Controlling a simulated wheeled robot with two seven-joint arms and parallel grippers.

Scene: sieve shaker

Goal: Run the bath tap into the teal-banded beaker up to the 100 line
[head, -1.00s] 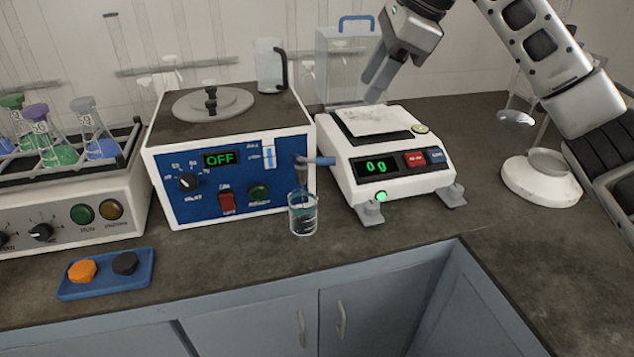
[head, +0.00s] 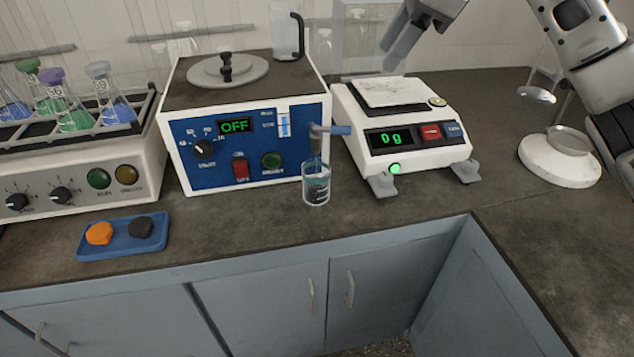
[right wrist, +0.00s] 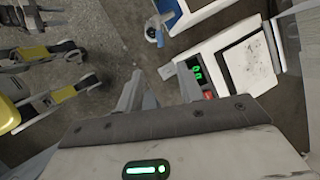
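The small clear beaker (head: 316,186) stands upright on the bench under the bath's tap (head: 317,142). The tap has a blue lever (head: 338,130) pointing right. The water bath (head: 245,145) has a blue front panel, and its display reads OFF. My right gripper (head: 398,48) is above and behind the balance, clear of the beaker and tap, partly cut off by the top edge. In the right wrist view its fingers (right wrist: 158,92) are apart and empty. My left gripper is out of view.
The balance (head: 428,158), reading 0 g, stands just right of the tap. A shaker with several flasks (head: 85,180) is at left. A blue tray (head: 90,250) holds an orange and a black piece. A white round stand (head: 560,160) is at right.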

